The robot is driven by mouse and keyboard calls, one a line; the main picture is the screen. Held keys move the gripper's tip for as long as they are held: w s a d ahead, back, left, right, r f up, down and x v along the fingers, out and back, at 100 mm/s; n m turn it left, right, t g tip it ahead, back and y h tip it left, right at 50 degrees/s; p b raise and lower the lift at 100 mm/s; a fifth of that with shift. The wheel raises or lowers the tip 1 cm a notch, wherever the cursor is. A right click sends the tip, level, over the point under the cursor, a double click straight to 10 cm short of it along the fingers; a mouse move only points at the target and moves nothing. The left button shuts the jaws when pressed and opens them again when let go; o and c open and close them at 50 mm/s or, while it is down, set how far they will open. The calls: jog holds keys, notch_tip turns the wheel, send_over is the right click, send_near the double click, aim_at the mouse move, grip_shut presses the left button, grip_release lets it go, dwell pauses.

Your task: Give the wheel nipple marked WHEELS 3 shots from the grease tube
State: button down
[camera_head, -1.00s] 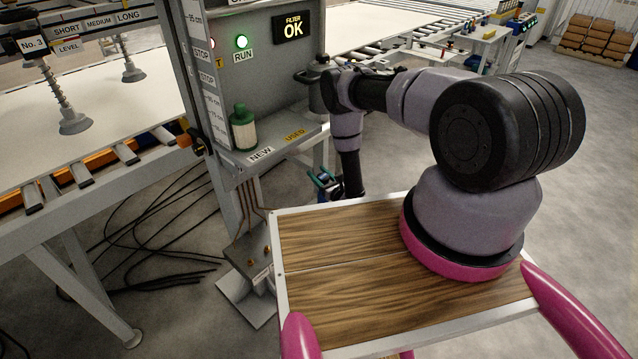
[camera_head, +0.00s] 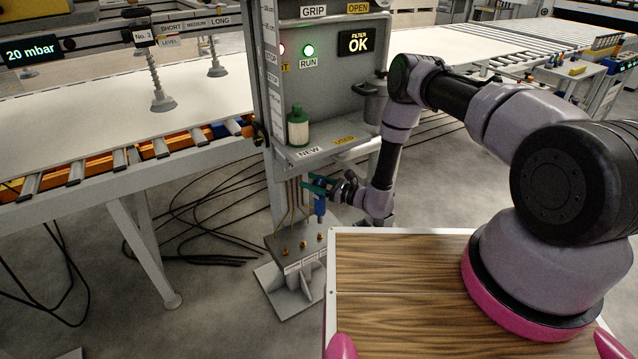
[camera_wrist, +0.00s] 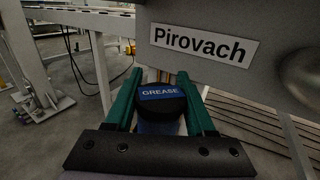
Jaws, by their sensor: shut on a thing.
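My gripper (camera_head: 318,188) has green fingers and is shut on the blue grease tube (camera_head: 320,205), held upright. The tube's dark cap with its GREASE label (camera_wrist: 160,92) shows between the fingers in the wrist view. In the head view the tube is above the small grey nipple block (camera_head: 299,246) at the foot of the column, apart from it as far as I can see. Several brass nipples (camera_head: 303,244) stand on the block. Their labels are too small to read, so I cannot tell which is marked WHEELS. The tube's tip is hard to make out.
A shelf (camera_head: 330,146) marked NEW and USED juts out above my gripper, with a green-capped bottle (camera_head: 298,127) on it. Copper pipes (camera_head: 291,205) run down behind the tube. Cables (camera_head: 190,225) lie on the floor. A conveyor table (camera_head: 120,185) stands left.

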aim_at(320, 200)
jog(key=shift+f, duration=2.75)
jog(key=shift+r, duration=0.4)
jog(key=shift+f, duration=0.4)
jog(key=shift+r, duration=0.4)
jog(key=shift+f, duration=0.6)
dwell(0.7)
